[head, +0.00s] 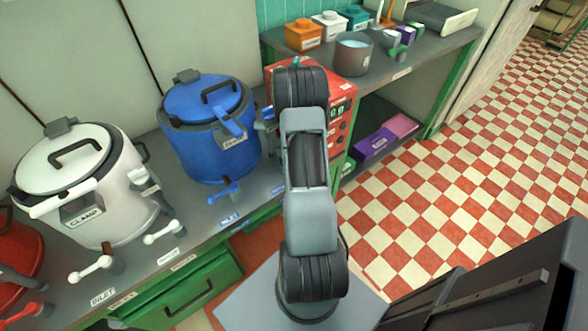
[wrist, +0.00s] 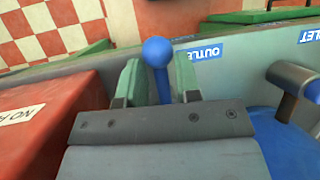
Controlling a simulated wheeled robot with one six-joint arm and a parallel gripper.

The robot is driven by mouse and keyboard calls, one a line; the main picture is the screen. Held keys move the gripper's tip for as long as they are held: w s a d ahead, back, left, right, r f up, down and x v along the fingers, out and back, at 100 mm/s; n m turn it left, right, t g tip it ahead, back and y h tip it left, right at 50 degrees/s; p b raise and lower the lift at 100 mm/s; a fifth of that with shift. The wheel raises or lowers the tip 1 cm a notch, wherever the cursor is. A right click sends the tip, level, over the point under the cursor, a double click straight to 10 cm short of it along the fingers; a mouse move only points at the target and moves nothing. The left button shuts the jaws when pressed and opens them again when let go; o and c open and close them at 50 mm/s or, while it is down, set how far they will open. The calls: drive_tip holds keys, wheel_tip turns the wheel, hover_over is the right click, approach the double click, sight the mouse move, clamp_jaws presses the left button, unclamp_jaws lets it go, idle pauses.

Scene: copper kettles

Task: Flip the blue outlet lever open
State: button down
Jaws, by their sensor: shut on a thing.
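The blue kettle (head: 205,150) stands on the grey counter, its lid on; part of its blue body (wrist: 290,145) shows at the lower right of the wrist view. In the wrist view, my gripper (wrist: 160,82) has its two green fingers shut on the blue outlet lever (wrist: 157,52), whose round knob sticks out past the fingertips. The blue OUTLET label (wrist: 205,52) lies on the counter edge just right of the lever. In the head view my arm hides the gripper and this lever. Another blue lever (head: 225,190) sits above the INLET label (head: 228,219).
A red box (head: 345,95) stands close beside my arm; it also fills the left of the wrist view (wrist: 50,125). A white kettle (head: 85,190) and a red kettle (head: 15,255) stand to the left. A shelf at the back holds a grey pot (head: 353,58) and small boxes.

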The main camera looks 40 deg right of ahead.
drive_tip(key=shift+d, duration=0.1)
drive_tip(key=c, duration=1.1)
unclamp_jaws()
drive_tip(key=shift+r, duration=0.1)
drive_tip(key=shift+r, duration=0.3)
wheel_tip(320, 180, up, 3)
drive_tip(key=shift+w+f, duration=0.1)
drive_tip(key=shift+f, duration=0.05)
drive_tip(key=s+a+r+p, duration=0.1)
drive_tip(key=s+a+r, duration=0.7)
drive_tip(key=s, duration=0.3)
drive_tip(key=shift+s+r+p, duration=0.25)
drive_tip(key=shift+r+p, duration=0.15)
drive_tip(key=shift+r, duration=0.35)
drive_tip(key=shift+a, duration=0.1)
